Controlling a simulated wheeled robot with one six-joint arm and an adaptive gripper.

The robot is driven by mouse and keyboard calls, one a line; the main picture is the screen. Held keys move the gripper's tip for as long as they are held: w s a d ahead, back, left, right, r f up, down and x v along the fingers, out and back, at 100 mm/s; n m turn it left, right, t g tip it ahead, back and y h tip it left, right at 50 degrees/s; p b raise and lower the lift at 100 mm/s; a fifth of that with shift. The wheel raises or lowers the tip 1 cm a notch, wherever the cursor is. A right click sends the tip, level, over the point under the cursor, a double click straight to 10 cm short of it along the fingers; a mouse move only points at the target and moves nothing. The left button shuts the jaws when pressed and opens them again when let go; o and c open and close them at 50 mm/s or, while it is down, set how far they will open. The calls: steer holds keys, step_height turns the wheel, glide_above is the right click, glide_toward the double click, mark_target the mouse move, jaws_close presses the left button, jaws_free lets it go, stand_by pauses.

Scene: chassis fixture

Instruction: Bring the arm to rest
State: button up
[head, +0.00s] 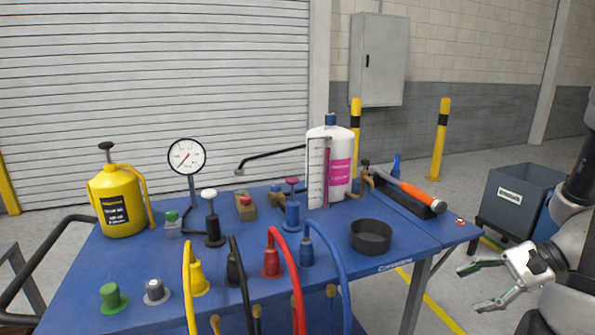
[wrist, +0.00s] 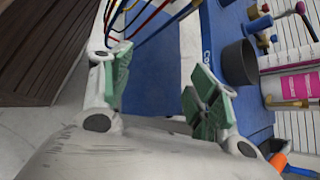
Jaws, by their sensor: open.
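My gripper (head: 480,284) is at the right of the head view, off the right side of the blue table, with its fingers pointing left. Its fingers with green pads are spread apart and nothing is between them. In the wrist view my gripper (wrist: 155,95) also shows open and empty, with the table's blue side beyond the fingertips. The blue table (head: 330,262) stands to the left of it in the head view, with a gap of floor between.
The table holds a yellow canister (head: 122,205), a gauge (head: 187,157), colored hoses (head: 300,275), a black cup (head: 371,238), a white bottle (head: 340,150) and an orange-handled hammer (head: 420,196). A grey bin (head: 520,200) and yellow posts (head: 440,140) stand behind.

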steer(key=s+d+r+n+g+h, duration=0.3)
steer(key=s+r+n+h, duration=0.4)
steer(key=r+n+h, duration=0.25)
steer(key=a+r+n+t, duration=0.4)
steer(key=r+n, duration=0.1)
steer(key=r, duration=0.4)
steer(key=shift+s+a+r+t+h, duration=0.2)
steer(key=shift+a+r+t+h, duration=0.15)
steer(key=shift+a+t, duration=0.05)
